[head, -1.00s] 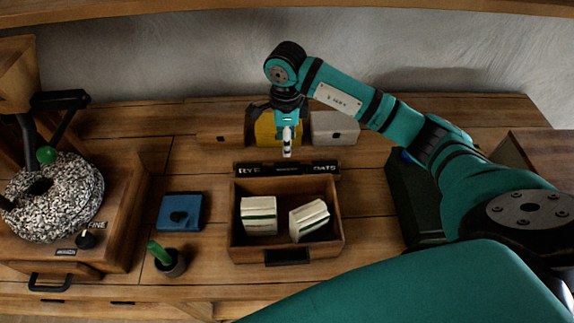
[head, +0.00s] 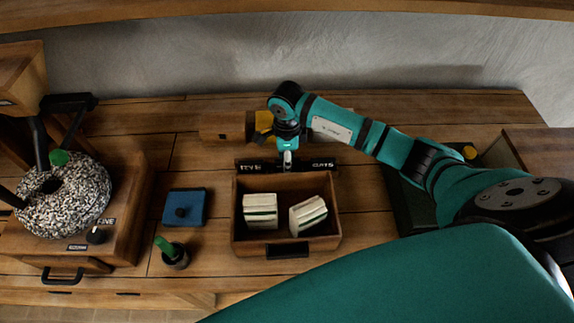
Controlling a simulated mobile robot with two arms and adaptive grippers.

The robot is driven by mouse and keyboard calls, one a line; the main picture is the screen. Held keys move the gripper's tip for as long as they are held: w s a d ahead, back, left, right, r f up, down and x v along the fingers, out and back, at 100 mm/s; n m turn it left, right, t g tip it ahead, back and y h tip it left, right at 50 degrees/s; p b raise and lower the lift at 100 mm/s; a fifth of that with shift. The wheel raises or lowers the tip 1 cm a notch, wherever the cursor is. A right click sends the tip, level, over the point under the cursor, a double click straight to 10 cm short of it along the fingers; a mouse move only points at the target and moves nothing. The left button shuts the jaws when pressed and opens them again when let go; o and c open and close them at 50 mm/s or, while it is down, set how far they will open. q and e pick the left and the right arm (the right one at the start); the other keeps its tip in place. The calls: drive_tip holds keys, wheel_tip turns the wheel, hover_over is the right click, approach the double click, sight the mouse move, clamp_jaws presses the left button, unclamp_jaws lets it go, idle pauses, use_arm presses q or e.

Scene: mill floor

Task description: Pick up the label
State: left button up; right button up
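Two stacks of cream labels or cards with a dark green stripe lie in an open wooden tray (head: 240,232): one on the left (head: 260,211), one tilted on the right (head: 308,215). A black strip with white lettering (head: 250,166), reading roughly RYE and OATS, stands along the tray's back edge. I cannot tell which of these is the label meant. My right gripper (head: 287,160) points down at the middle of the black strip, covering part of its lettering. Its fingers look narrow; their gap and any contact are unclear. My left gripper is out of view.
A yellow block (head: 264,121) and a wooden block (head: 224,126) stand behind the gripper. Left are a blue box (head: 185,207), a small pot with a green handle (head: 174,254) and a stone mill (head: 64,198). A dark green case (head: 412,207) lies right, partly under my arm.

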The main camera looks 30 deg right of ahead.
clamp_jaws()
